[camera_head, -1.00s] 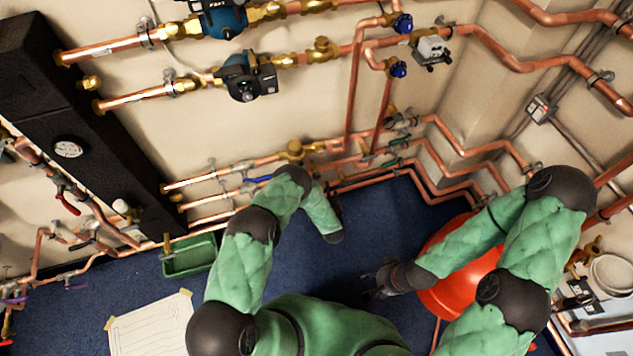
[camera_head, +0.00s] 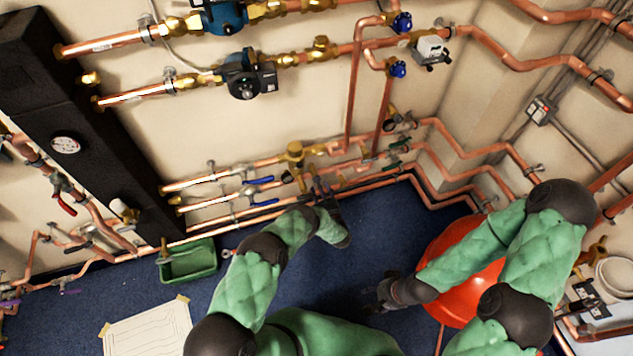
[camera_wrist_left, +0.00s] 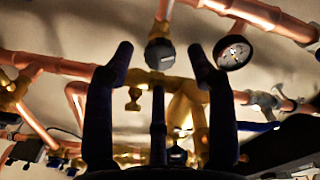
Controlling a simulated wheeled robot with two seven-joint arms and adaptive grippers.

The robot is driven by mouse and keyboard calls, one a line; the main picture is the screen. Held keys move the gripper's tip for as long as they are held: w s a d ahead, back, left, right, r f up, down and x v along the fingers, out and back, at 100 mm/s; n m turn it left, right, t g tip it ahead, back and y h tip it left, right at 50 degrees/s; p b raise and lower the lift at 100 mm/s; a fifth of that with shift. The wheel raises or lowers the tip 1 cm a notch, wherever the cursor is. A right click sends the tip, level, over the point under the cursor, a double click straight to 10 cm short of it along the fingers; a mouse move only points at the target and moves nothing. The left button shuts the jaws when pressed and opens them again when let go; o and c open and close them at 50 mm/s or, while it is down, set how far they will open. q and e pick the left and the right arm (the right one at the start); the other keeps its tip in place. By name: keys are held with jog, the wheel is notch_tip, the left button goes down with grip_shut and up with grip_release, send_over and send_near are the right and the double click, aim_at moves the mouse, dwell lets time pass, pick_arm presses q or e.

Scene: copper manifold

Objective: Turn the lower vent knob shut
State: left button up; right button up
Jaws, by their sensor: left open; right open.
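My left gripper (camera_head: 318,186) is up against the low copper pipe runs at the foot of the back wall. I cannot tell for certain which small knob is the lower vent knob. My right gripper (camera_head: 378,292) is open and empty above the floor, beside the red-orange round vessel (camera_head: 462,262).
Blue lever handles (camera_head: 258,181) sit on the low pipes left of my left gripper. A round gauge (camera_wrist_left: 232,52) is near the right fingertip. A green tray (camera_head: 188,262) and a paper sheet (camera_head: 150,330) lie on the blue floor. A black column (camera_head: 90,140) stands left.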

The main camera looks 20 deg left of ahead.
pick_arm(q)
jog(key=shift+b+x, duration=0.65)
jog(key=shift+x, duration=1.5)
grip_shut()
